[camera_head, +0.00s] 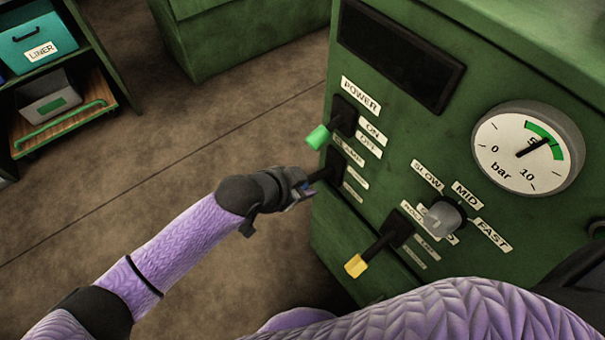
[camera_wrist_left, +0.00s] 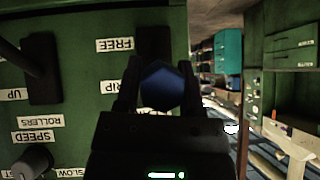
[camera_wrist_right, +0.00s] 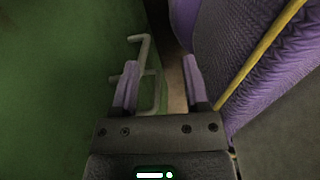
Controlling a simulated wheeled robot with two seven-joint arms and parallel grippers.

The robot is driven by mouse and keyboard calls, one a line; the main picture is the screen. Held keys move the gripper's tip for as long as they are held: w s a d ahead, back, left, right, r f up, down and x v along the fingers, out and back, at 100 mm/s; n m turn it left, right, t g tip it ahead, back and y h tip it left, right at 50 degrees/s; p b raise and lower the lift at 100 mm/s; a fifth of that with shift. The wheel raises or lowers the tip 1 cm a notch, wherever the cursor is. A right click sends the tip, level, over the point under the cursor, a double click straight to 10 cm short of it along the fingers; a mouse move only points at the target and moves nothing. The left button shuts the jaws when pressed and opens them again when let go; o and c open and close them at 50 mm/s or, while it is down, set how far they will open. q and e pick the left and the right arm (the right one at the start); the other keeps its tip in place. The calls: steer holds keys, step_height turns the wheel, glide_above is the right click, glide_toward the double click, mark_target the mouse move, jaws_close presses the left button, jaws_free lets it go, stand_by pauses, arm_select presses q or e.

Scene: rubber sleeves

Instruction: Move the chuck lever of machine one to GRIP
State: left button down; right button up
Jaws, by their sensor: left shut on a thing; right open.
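The chuck lever is on the green machine's front; its dark shaft (camera_head: 319,176) runs from a black plate (camera_head: 347,176) to my left gripper (camera_head: 300,186). In the left wrist view, the left gripper (camera_wrist_left: 160,68) is shut on the lever's blue knob (camera_wrist_left: 160,91). There a FREE label (camera_wrist_left: 115,45) and a partly covered label reading "RIP" (camera_wrist_left: 131,87) sit beside the lever's plate. The knob is hidden by the gripper in the head view. My right gripper (camera_wrist_right: 160,64) is open and empty in the right wrist view; it is outside the head view.
A green-tipped power lever (camera_head: 318,138) is just above, and a yellow-tipped lever (camera_head: 356,266) and grey speed knob (camera_head: 441,217) are to the right. A pressure gauge (camera_head: 527,150) is higher up. A bent grey bar (camera_wrist_right: 151,78) lies beyond my right fingers. Floor left is clear.

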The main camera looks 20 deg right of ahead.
arm_select(q)
steer(key=r+y+p, duration=0.2)
steer(key=shift+w+d+g+p, duration=0.1)
steer(key=shift+d+g+p, duration=0.2)
steer(key=shift+g+p, duration=0.1)
steer(key=shift+d+r+y+p, duration=0.1)
steer(key=shift+d+y+p, duration=0.05)
steer(key=shift+y+p, duration=0.25)
arm_select(e)
steer(key=shift+t, duration=0.4)
steer(key=a+r, duration=0.1)
steer(key=w+a+r, duration=0.1)
steer(key=r, duration=0.1)
steer(key=w+r, duration=0.1)
steer(key=shift+w+a+r, duration=0.25)
steer(key=shift+a, duration=0.15)
steer(key=shift+s, duration=0.2)
arm_select(q)
steer(key=shift+c, duration=1)
jaws_free()
arm_select(e)
steer(key=shift+s, duration=0.15)
steer(key=shift+d, duration=0.1)
